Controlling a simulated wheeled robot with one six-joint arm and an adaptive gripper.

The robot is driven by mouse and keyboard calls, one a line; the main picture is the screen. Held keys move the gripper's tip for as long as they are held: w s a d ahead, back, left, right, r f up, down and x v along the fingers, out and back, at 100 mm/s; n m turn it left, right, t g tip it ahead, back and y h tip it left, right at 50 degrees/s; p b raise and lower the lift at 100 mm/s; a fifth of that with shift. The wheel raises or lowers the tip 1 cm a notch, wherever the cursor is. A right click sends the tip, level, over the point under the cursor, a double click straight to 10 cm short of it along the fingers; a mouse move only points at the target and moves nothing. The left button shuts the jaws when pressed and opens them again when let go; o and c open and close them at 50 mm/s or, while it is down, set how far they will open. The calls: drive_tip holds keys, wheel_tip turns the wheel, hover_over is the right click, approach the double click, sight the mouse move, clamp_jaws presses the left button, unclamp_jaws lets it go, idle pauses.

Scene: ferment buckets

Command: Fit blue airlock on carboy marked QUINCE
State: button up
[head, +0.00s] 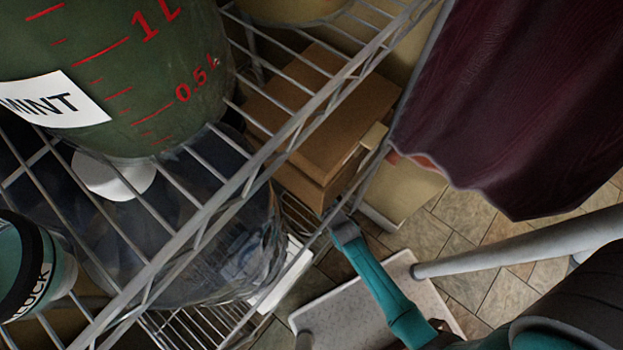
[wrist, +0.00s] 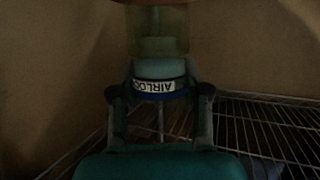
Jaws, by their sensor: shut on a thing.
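In the wrist view my gripper (wrist: 159,93) is shut on the blue airlock (wrist: 155,69), one finger on each side. The airlock has a pale teal body and a dark blue band with a white label, partly readable and upside down. A yellowish see-through cylinder (wrist: 174,30) stands just beyond it; I cannot tell whether it is part of the airlock. No carboy marked QUINCE can be made out. The green carboy (head: 130,75) at upper left is marked MINT.
Wire shelving (head: 230,190) holds a clear bluish carboy (head: 190,260) and cardboard boxes (head: 318,110). A maroon cloth (head: 510,100) hangs at right. The wrist view is dim.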

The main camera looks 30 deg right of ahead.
drive_tip(key=o, duration=1.2)
drive_tip(key=v, duration=1.2)
drive_tip(key=shift+t, duration=0.4)
drive_tip(key=s+r, duration=0.6)
drive_tip(key=r, duration=0.4)
drive_tip(key=s+r, duration=0.7)
drive_tip(key=r, duration=0.3)
drive_tip(key=s+r, duration=0.7)
drive_tip(key=r, duration=0.3)
drive_tip(key=shift+r, duration=0.1)
